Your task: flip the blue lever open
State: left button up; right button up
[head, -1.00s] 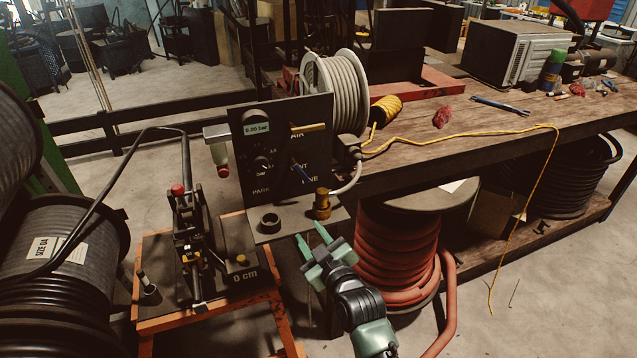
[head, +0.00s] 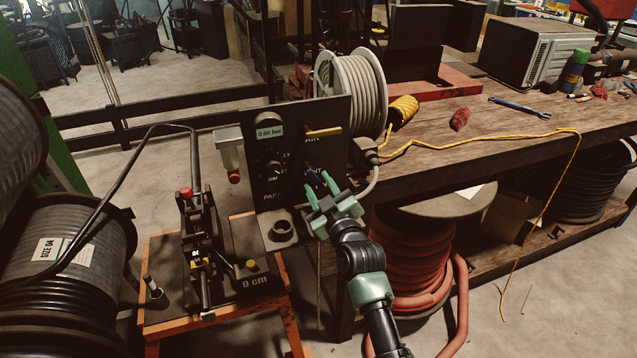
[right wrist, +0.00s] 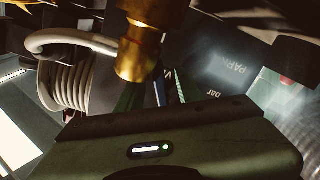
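The blue lever is on the dark control panel (head: 335,112), in its lower right part. In the head view it is mostly hidden by my right gripper (head: 318,182), and its exact angle cannot be told. My right gripper is at the panel front with its fingers apart, close to the lever. In the right wrist view a thin blue piece (right wrist: 160,92), likely the lever, shows between the green fingers beyond a brass fitting (right wrist: 138,52). Whether the fingers touch it cannot be told. My left gripper is not in view.
A yellow lever (head: 324,132) sits above on the panel, beside a gauge reading 0.00 bar (head: 270,131). The crimping device (head: 200,250) stands left on an orange-framed stand. A hose reel (head: 350,90) and workbench (head: 450,145) are behind right. A red hose coil (head: 410,260) lies below.

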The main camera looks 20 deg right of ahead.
jog(key=shift+w, duration=0.3)
jog(key=shift+r, duration=0.1)
grip_shut()
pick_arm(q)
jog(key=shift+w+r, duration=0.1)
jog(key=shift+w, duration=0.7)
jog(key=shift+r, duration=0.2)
pick_arm(e)
jog(key=shift+a+m, duration=0.1)
jog(key=shift+m, duration=0.2)
jog(key=m+p, duration=0.1)
jog(key=m, duration=0.1)
jog(key=shift+a+m+p, duration=0.3)
jog(key=shift+a+p, duration=0.05)
jog(key=shift+p, duration=0.05)
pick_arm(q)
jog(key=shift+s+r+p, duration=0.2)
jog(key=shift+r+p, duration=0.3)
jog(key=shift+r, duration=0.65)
pick_arm(e)
jog(key=shift+a+f+m, duration=0.1)
jog(key=shift+a+m, duration=0.1)
jog(key=shift+m, duration=0.45)
jog(key=shift+a+f+m, duration=0.1)
jog(key=shift+a+m, duration=0.1)
jog(key=shift+m, duration=0.45)
